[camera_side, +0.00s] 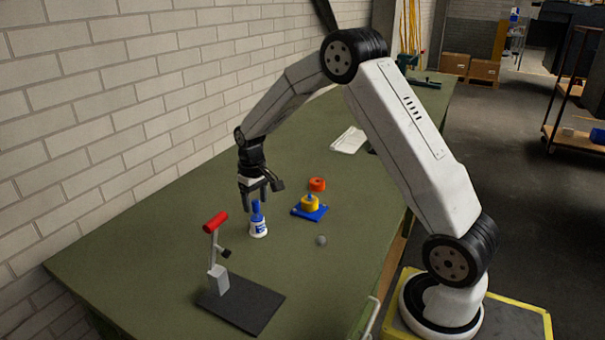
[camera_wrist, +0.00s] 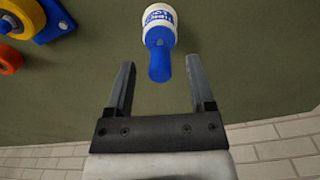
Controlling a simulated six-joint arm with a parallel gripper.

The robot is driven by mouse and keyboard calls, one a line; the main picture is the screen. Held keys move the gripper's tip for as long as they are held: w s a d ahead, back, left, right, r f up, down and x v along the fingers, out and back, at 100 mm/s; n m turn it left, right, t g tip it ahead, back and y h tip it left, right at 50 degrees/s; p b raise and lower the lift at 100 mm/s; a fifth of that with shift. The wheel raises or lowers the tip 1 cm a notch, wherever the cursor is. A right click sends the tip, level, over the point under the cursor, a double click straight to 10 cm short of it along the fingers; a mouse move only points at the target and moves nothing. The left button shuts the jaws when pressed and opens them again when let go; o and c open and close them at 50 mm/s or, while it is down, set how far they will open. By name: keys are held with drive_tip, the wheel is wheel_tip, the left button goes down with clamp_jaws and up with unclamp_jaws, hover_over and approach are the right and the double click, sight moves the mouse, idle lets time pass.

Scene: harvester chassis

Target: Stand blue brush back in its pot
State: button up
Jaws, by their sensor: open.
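A white pot (camera_side: 258,228) with blue print stands upright on the green table. The blue brush (camera_side: 256,207) rises from its top, slightly tilted, and looks to be in the pot; its lower part is hidden. In the wrist view the blue brush (camera_wrist: 159,62) points towards my gripper, and the white pot (camera_wrist: 160,17) is at the top edge. My gripper (camera_side: 259,204) is open and empty, pointing down just above and behind the brush. In the wrist view the brush's end lies between the lines of the two fingers, apparently touching neither.
A yellow roller on a blue base (camera_side: 311,213) and an orange ring (camera_side: 317,184) are right of the pot. A grey ball (camera_side: 321,241) lies nearby. A red-handled stand on a dark plate (camera_side: 240,304) is in front. A brick wall (camera_side: 100,110) borders the table's left.

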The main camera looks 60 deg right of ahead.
drive_tip(key=shift+r, duration=3.2)
drive_tip(key=s+a+f+n+t, duration=0.1)
drive_tip(key=s+a+f, duration=0.1)
drive_tip(key=s+a, duration=0.5)
drive_tip(key=s+a+f+n+t, duration=0.1)
drive_tip(key=s+a+f, duration=0.1)
drive_tip(key=s+a, duration=0.5)
drive_tip(key=s, duration=0.5)
drive_tip(key=shift+t, duration=0.3)
